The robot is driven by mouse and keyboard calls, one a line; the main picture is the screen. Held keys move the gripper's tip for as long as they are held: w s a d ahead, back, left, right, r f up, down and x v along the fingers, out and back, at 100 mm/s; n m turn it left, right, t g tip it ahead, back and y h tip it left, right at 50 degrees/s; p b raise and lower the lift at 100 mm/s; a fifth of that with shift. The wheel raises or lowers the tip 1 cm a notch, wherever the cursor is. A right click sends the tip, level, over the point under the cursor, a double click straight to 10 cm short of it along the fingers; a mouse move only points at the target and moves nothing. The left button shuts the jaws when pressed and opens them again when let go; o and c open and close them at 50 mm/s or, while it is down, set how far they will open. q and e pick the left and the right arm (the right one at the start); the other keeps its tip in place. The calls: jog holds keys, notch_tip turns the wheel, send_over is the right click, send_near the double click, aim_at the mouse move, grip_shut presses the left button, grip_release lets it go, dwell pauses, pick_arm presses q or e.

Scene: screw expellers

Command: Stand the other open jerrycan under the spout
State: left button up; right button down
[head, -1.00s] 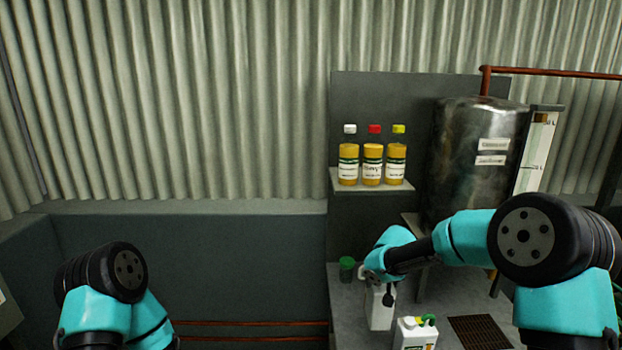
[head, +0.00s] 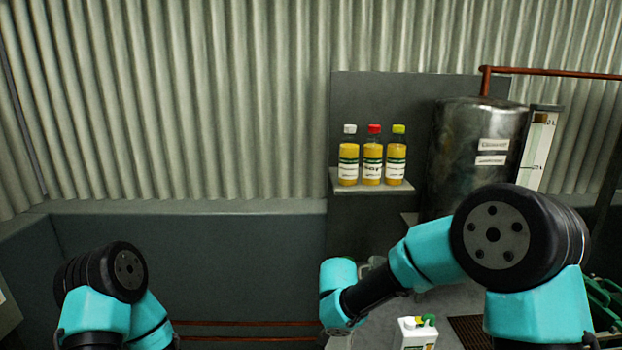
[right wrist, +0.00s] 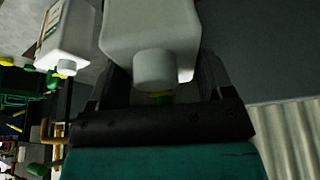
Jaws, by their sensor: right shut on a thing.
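My right gripper (right wrist: 160,85) is shut on a white jerrycan (right wrist: 150,25), with a dark finger on each side and a pale neck facing the camera. In the head view my right arm hides this gripper and most or all of that can. A second white jerrycan (head: 415,335) with yellow and green on top stands on the bench at the front. A white jerrycan (right wrist: 65,30) beside the held one shows in the right wrist view. The steel tank (head: 465,150) stands at the back right. Its spout is hidden behind my right arm. My left gripper is out of view.
A dark grate (head: 468,330) lies in the bench right of the standing jerrycan. Several things crowd the right edge, including green crates (head: 605,300). A small shelf (head: 372,188) on the back panel holds three yellow bottles (head: 372,163).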

jog(key=shift+s+a, duration=0.45)
jog(key=shift+a, duration=0.05)
jog(key=shift+s+d, duration=0.1)
dwell(1.1)
